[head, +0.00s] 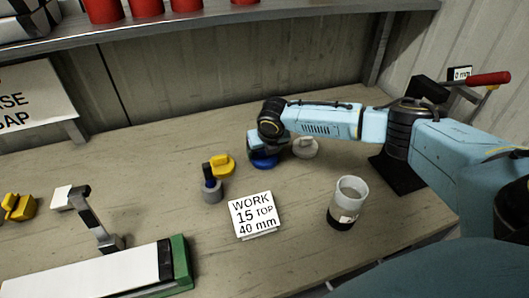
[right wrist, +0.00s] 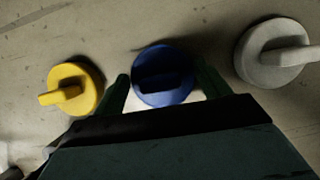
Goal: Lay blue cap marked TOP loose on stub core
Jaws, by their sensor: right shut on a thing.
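The blue cap (head: 264,160) is on or just above the bench near the back middle, partly hidden by my gripper in the head view. It shows in the right wrist view (right wrist: 163,72) as a round disc with a raised grip bar; no TOP mark is readable. My right gripper (head: 264,148) is shut on it, with a finger on each side in the right wrist view (right wrist: 163,88). A short pale tube with a black base and white label (head: 348,200), apparently the stub core, stands upright at right, open-topped. My left gripper is not in view.
A yellow cap (head: 222,165) and a white cap (head: 306,148) flank the blue one. A long white core in a cradle (head: 100,278) lies front left. A shelf (head: 220,20) runs above the back.

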